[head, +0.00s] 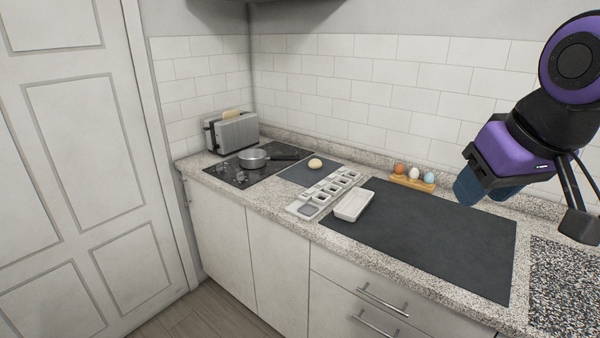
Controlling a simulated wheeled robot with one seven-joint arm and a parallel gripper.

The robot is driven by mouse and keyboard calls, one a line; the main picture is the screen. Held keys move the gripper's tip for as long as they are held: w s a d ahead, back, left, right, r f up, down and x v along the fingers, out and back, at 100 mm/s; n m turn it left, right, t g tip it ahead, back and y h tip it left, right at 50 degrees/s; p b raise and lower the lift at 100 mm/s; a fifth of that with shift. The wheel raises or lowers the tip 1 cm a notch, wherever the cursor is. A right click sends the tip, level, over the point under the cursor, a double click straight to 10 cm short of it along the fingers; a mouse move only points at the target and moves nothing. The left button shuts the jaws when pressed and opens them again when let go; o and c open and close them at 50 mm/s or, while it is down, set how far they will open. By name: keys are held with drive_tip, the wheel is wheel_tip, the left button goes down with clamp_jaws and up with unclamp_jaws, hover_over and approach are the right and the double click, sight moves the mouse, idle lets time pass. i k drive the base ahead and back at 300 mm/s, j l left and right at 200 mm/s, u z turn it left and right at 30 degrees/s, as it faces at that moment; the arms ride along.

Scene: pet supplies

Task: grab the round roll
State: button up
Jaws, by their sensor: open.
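The round roll (315,163) is a small pale tan bun. It lies on a small dark mat (296,174) on the counter, between the stove and a row of small white dishes. My gripper (474,190) is at the right of the head view, raised above the counter, with its blue fingers pointing down. It is open and well to the right of the roll, apart from it. The gap between its fingers is hard to make out from this side. Nothing shows held in it.
A small pan (253,158) sits on the black cooktop (238,177), with a toaster (233,131) behind. A white tray (354,205) lies on the large dark mat (430,236), otherwise mostly clear. A wooden egg holder (411,183) with three eggs stands near the wall.

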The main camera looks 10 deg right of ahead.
sight(315, 163)
drive_tip(key=i+j+z, duration=0.15)
drive_tip(key=i+j, duration=0.15)
drive_tip(key=i+j+z, duration=0.35)
drive_tip(key=i+j, duration=0.15)
drive_tip(key=j, duration=0.2)
drive_tip(key=i+j+z, duration=0.15)
drive_tip(key=j, duration=0.25)
drive_tip(key=i+j+z, duration=0.15)
drive_tip(key=j, duration=0.25)
drive_tip(key=i+j+z, duration=0.15)
drive_tip(key=i+j, duration=0.15)
drive_tip(key=j, duration=0.15)
drive_tip(key=i+j+z, duration=0.15)
drive_tip(key=j, duration=0.3)
drive_tip(key=i+j+z, duration=0.15)
drive_tip(key=j, duration=0.35)
